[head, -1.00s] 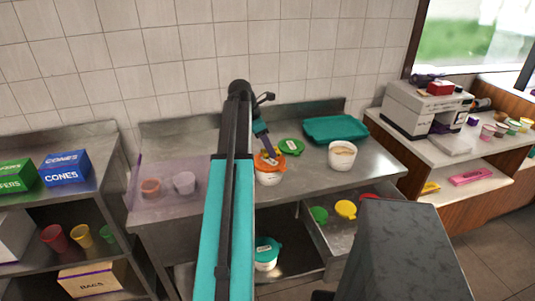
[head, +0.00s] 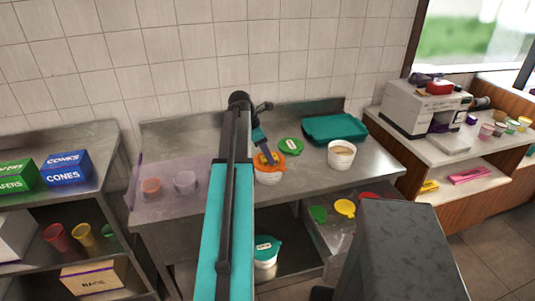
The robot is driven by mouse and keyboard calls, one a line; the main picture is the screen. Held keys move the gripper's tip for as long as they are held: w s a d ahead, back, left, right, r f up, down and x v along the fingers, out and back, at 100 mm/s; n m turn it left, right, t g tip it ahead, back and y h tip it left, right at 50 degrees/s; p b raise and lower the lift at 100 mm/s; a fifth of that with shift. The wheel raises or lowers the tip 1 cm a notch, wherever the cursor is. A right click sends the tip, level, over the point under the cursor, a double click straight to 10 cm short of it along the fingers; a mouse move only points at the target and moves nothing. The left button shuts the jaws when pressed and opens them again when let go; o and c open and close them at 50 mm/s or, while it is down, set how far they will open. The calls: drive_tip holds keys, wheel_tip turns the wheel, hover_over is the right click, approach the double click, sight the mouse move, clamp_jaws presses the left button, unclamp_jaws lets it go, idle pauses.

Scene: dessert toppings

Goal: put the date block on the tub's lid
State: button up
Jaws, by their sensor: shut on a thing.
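A white tub with an orange lid (head: 266,175) stands on the steel counter, just right of my upright arm. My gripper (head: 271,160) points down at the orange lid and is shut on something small. I take it for the date block, but it is too small and too covered by the fingers to make out. The fingertips overlap the lid in this view. I cannot tell whether the block touches the lid.
A green lid (head: 290,146), a teal tray (head: 335,129) and a white open tub (head: 341,155) lie right of my gripper. Two cups (head: 185,181) stand left. An open drawer (head: 338,228) holds coloured lids. A teal-lidded tub (head: 266,251) sits below.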

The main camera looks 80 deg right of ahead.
drive_tip(key=o, duration=1)
drive_tip(key=shift+r, duration=0.1)
drive_tip(key=shift+b+v, duration=1.25)
drive_tip(key=shift+v, duration=4.75)
drive_tip(key=shift+w+a+r, duration=0.1)
